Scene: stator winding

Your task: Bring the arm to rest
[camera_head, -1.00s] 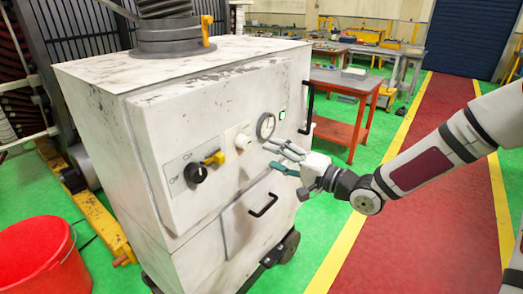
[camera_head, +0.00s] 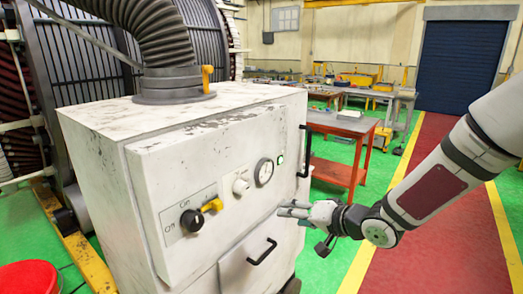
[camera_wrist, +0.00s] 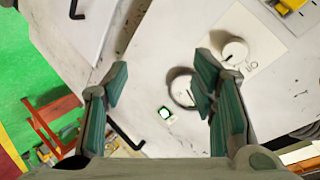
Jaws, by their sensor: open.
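My gripper (camera_head: 283,209) is at the end of my arm, which comes in from the right. It is in front of the white machine cabinet (camera_head: 100,175), at the right part of its front panel, a little below the round gauge (camera_head: 264,172). In the wrist view my gripper (camera_wrist: 162,95) shows two green-lined fingers spread apart with nothing between them. The green-lit button (camera_wrist: 166,113) and the gauge, partly hidden by a finger, show behind the gap. I cannot tell the exact distance to the panel.
The panel has a black knob (camera_head: 192,220), a yellow lever (camera_head: 213,205), a white knob (camera_head: 240,187) and black handles (camera_head: 262,252). A red bucket (camera_head: 28,278) is at lower left. A red table (camera_head: 345,125) stands behind. The red walkway (camera_head: 440,240) is clear.

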